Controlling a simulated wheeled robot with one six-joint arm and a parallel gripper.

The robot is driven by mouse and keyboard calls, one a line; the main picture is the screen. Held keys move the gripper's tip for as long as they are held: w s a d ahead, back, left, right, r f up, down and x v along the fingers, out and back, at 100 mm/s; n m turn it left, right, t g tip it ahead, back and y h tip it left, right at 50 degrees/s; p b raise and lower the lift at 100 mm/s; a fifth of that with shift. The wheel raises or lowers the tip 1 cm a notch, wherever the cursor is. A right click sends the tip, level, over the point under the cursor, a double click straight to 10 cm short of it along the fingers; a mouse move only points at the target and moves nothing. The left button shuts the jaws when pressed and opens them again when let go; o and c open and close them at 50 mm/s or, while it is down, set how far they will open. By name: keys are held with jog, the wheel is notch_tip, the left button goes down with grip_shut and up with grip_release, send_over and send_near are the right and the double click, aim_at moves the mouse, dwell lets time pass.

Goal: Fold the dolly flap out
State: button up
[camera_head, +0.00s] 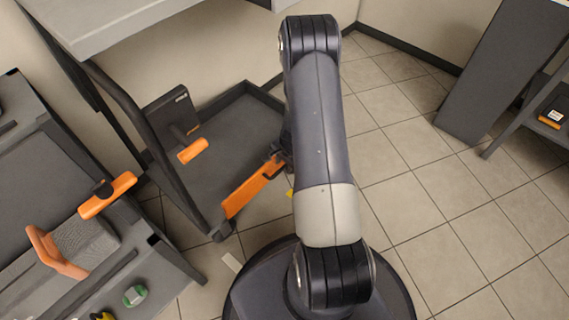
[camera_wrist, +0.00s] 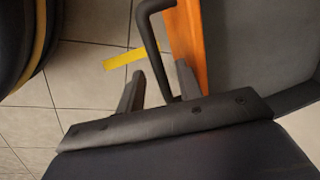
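The dolly (camera_head: 250,125) is a dark grey platform on the floor at left centre in the head view. Its orange flap (camera_head: 246,195) runs along its near right edge. The flap also shows as an orange strip in the wrist view (camera_wrist: 187,35), with a dark bent bar handle (camera_wrist: 150,40) beside it. My gripper (camera_wrist: 160,68) is open, its two fingers standing apart with the bar between them. The bar lies nearer the right finger; I cannot tell if they touch. In the head view my arm hides most of the gripper.
A dark panel with an orange grip (camera_head: 193,151) stands on the dolly. A grey workbench (camera_head: 30,165) with orange-handled items is at left. A dark shelf (camera_head: 505,75) stands at right. Tiled floor (camera_head: 450,220) is clear at right. A yellow strip (camera_wrist: 124,59) lies on the floor.

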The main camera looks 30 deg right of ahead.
grip_shut()
jog(key=shift+s+d+f+b, duration=0.1)
jog(key=shift+f+b, duration=0.1)
jog(key=shift+b, duration=0.4)
